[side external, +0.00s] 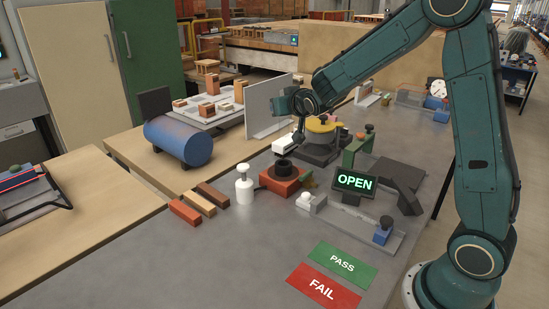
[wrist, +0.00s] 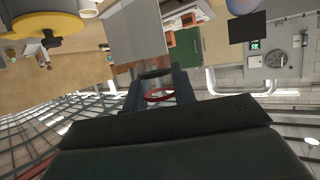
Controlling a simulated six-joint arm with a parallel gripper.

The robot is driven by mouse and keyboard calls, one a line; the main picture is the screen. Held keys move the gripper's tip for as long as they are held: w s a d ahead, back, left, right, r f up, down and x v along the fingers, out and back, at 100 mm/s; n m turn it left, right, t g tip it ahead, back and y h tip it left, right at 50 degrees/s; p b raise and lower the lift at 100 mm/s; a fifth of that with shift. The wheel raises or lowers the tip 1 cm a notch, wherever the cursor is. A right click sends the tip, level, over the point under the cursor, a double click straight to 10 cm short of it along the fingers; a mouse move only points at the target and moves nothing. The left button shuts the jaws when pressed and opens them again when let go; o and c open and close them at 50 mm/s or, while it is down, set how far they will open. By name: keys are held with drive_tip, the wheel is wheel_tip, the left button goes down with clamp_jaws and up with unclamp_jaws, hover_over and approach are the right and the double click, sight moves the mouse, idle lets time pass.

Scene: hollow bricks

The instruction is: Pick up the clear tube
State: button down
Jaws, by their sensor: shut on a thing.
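My gripper (wrist: 157,88) shows in the wrist view with its two dark fingers closed on either side of the clear tube (wrist: 158,84). The tube is see-through, with a dark rim and a red ring around it. In the side view my gripper (side external: 299,130) is over the far part of the grey table, left of a yellow-topped round device. The tube is too small and hidden to make out in that view.
The yellow-topped device (side external: 322,126) stands close on the right. A red block with a black ring (side external: 282,178), a white bottle (side external: 244,186) and an OPEN sign (side external: 354,183) stand nearer. An upright grey panel (side external: 267,104) is behind.

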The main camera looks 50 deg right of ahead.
wheel_tip(320, 180, up, 7)
idle(0.3)
idle(0.6)
